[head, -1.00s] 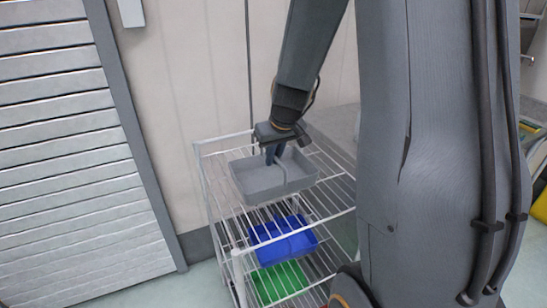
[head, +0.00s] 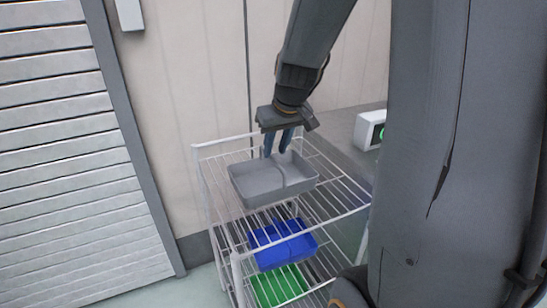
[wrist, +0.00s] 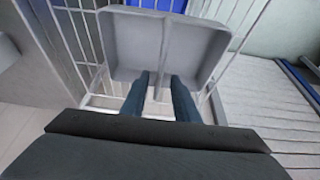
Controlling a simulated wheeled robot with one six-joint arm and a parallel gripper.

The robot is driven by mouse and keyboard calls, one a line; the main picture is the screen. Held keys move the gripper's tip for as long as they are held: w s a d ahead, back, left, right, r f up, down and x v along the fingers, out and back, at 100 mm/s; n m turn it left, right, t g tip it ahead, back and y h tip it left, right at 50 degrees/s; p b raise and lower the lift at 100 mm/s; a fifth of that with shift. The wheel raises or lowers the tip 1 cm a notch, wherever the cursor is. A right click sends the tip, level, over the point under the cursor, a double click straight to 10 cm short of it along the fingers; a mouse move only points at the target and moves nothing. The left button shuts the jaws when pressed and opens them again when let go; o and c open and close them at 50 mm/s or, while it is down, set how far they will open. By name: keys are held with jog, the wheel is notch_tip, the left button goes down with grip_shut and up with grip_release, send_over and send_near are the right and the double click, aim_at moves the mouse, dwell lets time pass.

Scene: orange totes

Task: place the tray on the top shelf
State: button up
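The grey tray (head: 255,188), with a divider across its middle, sits level on the top wire shelf (head: 335,183) of a white rack. It also shows in the wrist view (wrist: 130,45), where the divider lies between my two fingers. My gripper (head: 276,152) is just above the tray in the head view, its blue-grey fingers spread apart and holding nothing. In the wrist view my gripper (wrist: 160,82) also shows open, with a gap on each side of the divider. The tray's far underside is hidden.
A blue tray (head: 290,250) sits on the shelf below and a green tray (head: 280,287) lower still. A grey slatted shutter (head: 70,150) stands at left. A white box with a green light (head: 370,130) is behind the rack at right.

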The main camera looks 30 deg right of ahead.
jog(key=v, duration=0.5)
jog(key=shift+r+b, duration=0.2)
jog(key=shift+b, duration=0.2)
jog(key=shift+s+a, duration=0.2)
jog(key=shift+s, duration=0.05)
jog(key=s+a+f+g, duration=0.1)
jog(key=s+a+f, duration=0.2)
jog(key=s+f, duration=0.1)
jog(key=s+a+f+g, duration=0.1)
jog(key=s+a+f, duration=0.2)
jog(key=s+f, duration=0.1)
jog(key=s+a+f+g, duration=0.1)
jog(key=s+a+f, duration=0.3)
jog(key=s+f, duration=0.1)
jog(key=shift+s, duration=0.35)
jog(key=shift+r, duration=0.1)
